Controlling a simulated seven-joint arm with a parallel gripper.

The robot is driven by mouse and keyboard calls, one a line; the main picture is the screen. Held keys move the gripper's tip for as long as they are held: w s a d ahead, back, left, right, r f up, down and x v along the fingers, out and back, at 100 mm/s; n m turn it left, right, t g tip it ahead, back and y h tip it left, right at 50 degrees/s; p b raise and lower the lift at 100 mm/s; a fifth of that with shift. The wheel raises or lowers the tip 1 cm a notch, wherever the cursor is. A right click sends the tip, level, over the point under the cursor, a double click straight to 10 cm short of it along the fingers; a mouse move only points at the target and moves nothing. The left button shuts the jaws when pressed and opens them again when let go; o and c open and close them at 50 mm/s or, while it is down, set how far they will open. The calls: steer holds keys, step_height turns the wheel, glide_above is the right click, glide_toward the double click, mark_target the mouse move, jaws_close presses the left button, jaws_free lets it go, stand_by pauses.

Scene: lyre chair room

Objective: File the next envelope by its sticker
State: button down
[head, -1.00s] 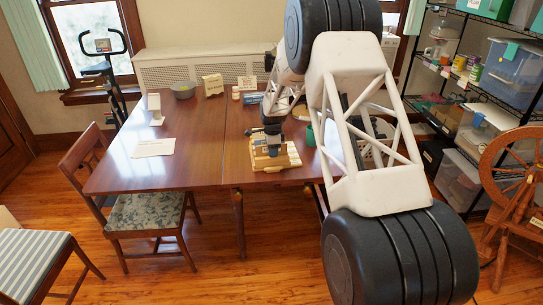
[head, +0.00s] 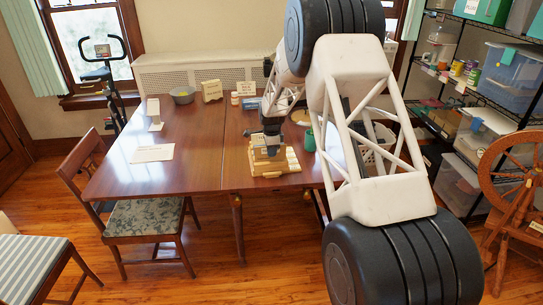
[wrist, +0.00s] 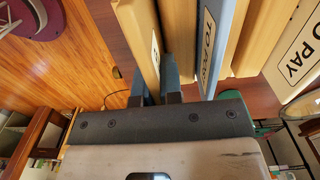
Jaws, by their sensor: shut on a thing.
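A pale wooden letter rack (head: 290,160) stands on the table's front right part. In the wrist view its tan panels (wrist: 264,35) stand close together, with narrow slots between them. One label reads "TO PAY" (wrist: 301,50); a blue panel (wrist: 229,22) bears a label reading "TO POST" (wrist: 208,38). A further label at the left is too oblique to read. My gripper (head: 267,148) is down at the rack; its fingers (wrist: 158,88) reach in beside the left tan panel. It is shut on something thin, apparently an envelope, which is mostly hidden. Its sticker does not show.
A green cup (head: 309,141) stands close right of the rack, near a white basket (head: 382,147). A white sheet (head: 152,153), an upright card stand (head: 154,113) and a grey bowl (head: 182,96) are at the left. A chair (head: 140,215) stands at the front left.

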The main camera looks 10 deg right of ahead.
step_height(320, 180, up, 8)
steer(key=shift+f, duration=0.1)
stand_by(0.9)
steer(key=w, duration=0.9)
steer(key=shift+a+r, duration=0.2)
steer(key=shift+a, duration=0.1)
steer(key=shift+w, duration=0.1)
steer(key=shift+f, duration=0.1)
stand_by(0.3)
step_height(320, 180, down, 6)
stand_by(0.5)
